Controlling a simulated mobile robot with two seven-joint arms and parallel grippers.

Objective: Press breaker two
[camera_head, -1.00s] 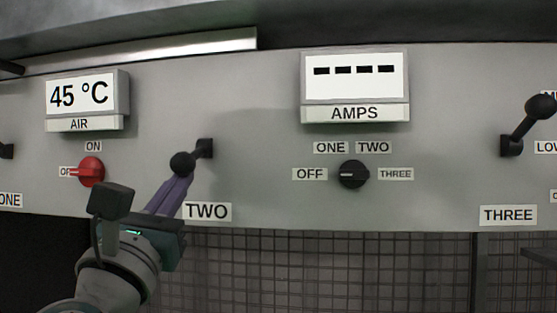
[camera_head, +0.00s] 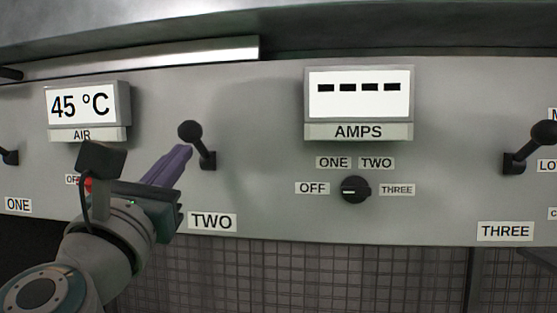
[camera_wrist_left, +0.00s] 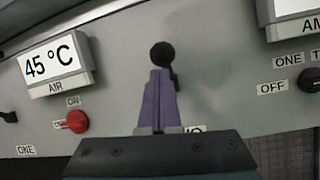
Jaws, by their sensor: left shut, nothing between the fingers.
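The breaker two lever (camera_head: 190,131) is a black handle with a round knob, above the TWO label (camera_head: 212,221) on the grey panel. Its knob points up and a little left from its base. My left gripper (camera_head: 184,152) is shut and empty, its purple fingers just below and left of the knob. In the left wrist view the knob (camera_wrist_left: 162,54) shows just above the fingertips (camera_wrist_left: 160,72). I cannot tell whether they touch it. My right gripper is not in view.
The AMPS display (camera_head: 360,95) with dashes and a black selector knob (camera_head: 355,189) are right of the lever. A 45 °C AIR display (camera_head: 82,106) is left. A red switch (camera_wrist_left: 76,121) sits below it. The THREE lever (camera_head: 527,146) is at far right.

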